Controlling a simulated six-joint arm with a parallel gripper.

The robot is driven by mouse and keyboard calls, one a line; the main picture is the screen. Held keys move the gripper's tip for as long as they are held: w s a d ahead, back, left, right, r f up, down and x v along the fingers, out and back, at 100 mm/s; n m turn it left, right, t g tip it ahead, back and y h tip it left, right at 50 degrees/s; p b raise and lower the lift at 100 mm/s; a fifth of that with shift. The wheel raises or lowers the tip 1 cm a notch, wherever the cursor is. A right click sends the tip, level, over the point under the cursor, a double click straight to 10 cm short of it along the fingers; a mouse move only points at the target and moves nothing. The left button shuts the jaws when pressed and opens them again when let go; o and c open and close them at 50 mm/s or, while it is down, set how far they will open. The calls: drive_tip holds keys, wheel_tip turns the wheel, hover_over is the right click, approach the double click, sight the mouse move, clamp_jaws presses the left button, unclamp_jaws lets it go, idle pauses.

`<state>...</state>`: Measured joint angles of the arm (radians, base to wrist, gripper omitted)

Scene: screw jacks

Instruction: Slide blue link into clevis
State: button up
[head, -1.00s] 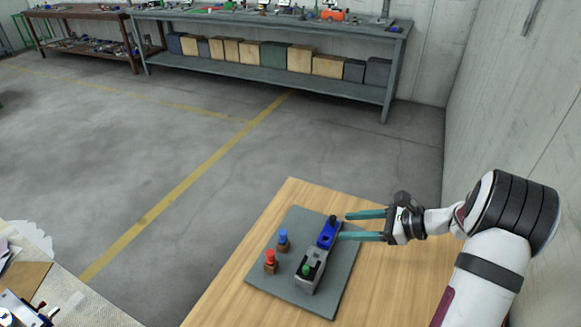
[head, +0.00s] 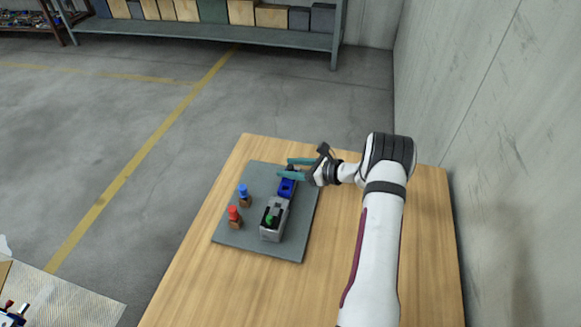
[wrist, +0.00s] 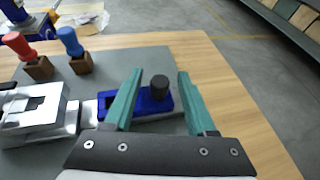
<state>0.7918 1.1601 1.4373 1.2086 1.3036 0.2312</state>
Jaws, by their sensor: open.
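The blue link (head: 287,188) lies on the grey mat, beyond the grey metal clevis (head: 273,232). In the wrist view the blue link (wrist: 145,106) has an upright black knob (wrist: 159,86) at its right end. A silver tongue (wrist: 88,114) lies between the link's left end and the clevis (wrist: 30,118); I cannot tell whether it enters the clevis. My gripper (head: 283,167) is open, its two teal fingers on either side of the knob (wrist: 159,74), with gaps and no visible grip.
A red-handled piece (head: 233,214) and a blue-handled piece (head: 244,193) stand in wooden blocks left of the clevis. A green part (head: 268,218) shows at the clevis. The wooden table (head: 380,285) is clear around the mat (head: 240,242).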

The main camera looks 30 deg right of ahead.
clamp_jaws()
idle(0.3)
idle(1.2)
